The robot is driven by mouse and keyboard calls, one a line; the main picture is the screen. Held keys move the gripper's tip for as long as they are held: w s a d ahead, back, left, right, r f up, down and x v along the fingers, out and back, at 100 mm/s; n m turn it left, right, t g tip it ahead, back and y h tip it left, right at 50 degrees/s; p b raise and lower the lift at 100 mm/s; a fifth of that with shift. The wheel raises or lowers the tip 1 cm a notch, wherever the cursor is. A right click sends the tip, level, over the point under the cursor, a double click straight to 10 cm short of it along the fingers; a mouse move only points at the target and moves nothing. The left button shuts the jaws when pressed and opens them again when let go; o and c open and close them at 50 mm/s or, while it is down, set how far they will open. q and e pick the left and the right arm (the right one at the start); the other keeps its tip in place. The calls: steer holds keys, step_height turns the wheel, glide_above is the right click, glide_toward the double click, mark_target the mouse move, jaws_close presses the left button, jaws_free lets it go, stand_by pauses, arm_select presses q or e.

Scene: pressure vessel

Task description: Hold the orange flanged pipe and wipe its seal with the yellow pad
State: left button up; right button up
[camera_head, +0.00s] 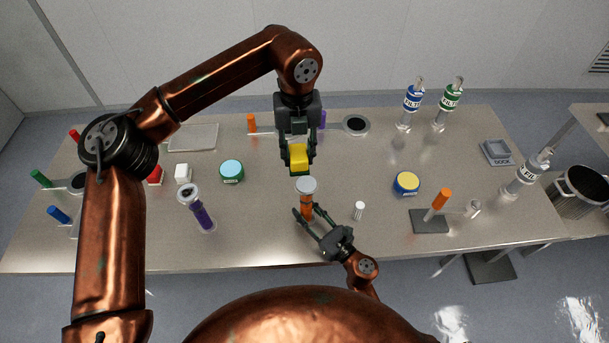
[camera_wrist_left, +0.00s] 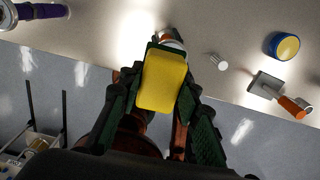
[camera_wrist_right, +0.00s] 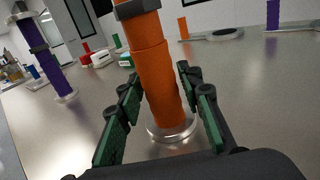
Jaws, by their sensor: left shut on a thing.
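The orange flanged pipe (camera_head: 306,200) stands on the table, its pale round top flange facing up. My left gripper (camera_head: 298,167) is shut on the yellow pad (camera_head: 299,155) and holds it above the table, just behind the pipe's top in the head view. In the left wrist view the pad (camera_wrist_left: 162,82) partly covers the pipe's flange (camera_wrist_left: 172,40). My right gripper (camera_head: 307,212) is open low around the pipe. In the right wrist view the orange pipe (camera_wrist_right: 155,80) stands between the spread fingers, with gaps on both sides. The seal is not clearly visible.
A purple flanged pipe (camera_head: 202,215) stands to the left. A small white cylinder (camera_head: 359,210) is right of the orange pipe. A blue-and-yellow jar (camera_head: 406,183), an orange-handled tool (camera_head: 438,204) and filter bottles (camera_head: 410,102) are further right. A teal-lidded jar (camera_head: 232,171) is left.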

steer(key=shift+o, duration=1.3)
steer(key=v, duration=1.2)
